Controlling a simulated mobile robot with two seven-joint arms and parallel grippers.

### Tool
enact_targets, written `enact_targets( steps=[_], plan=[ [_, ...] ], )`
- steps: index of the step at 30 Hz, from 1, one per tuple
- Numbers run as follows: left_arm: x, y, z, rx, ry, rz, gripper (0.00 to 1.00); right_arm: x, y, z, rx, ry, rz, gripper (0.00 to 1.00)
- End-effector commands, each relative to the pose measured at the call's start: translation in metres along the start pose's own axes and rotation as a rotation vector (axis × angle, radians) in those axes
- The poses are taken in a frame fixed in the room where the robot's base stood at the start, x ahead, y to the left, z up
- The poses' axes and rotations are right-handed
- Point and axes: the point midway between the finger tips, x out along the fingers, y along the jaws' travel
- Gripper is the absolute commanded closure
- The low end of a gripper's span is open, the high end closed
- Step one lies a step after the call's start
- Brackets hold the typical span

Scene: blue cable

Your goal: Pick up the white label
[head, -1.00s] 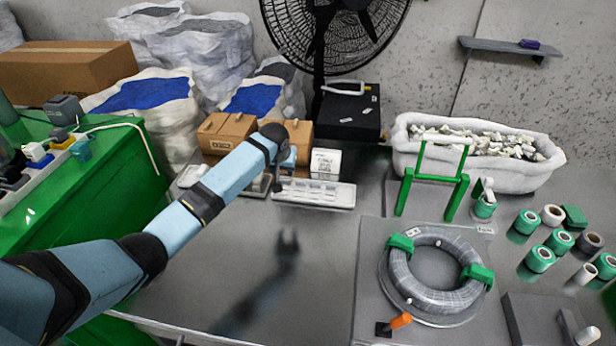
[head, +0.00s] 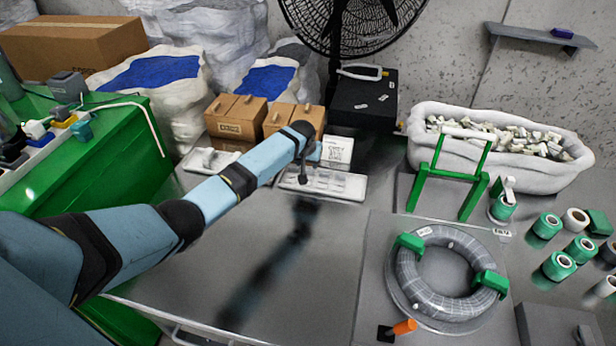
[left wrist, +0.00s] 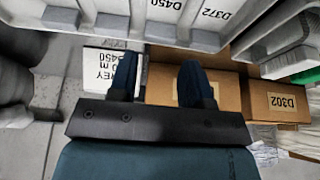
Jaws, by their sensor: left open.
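A white compartment tray (head: 350,193) lies on the grey table in the head view. In the left wrist view white labels printed D450 (left wrist: 165,5) and D372 (left wrist: 213,13) show upside down in its compartments (left wrist: 180,38). Which of them is the task's label I cannot tell. My left gripper (head: 303,177) hangs over the tray's left part, partly hidden by its own wrist. In the left wrist view the left gripper (left wrist: 161,76) has its dark fingers apart with nothing between them. My right gripper is out of view.
Brown boxes (head: 236,117) and a white printed box (head: 337,150) stand behind the tray. A black box (head: 362,100) is further back. A coiled grey cable (head: 440,300) and green stand (head: 475,195) are to the right. The table front of the tray is clear.

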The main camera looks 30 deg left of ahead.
Motion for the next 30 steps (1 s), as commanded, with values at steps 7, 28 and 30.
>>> enact_targets(
  steps=[7,28,30],
  plan=[
    [0.039,0.002,0.006,-0.001,-0.002,-0.001,0.55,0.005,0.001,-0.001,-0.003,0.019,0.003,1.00],
    [0.046,0.001,0.005,0.001,-0.001,-0.001,0.84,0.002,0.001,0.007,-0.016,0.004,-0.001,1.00],
    [0.046,0.001,0.005,0.000,-0.001,-0.001,0.84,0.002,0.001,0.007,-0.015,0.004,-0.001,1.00]
  ],
)
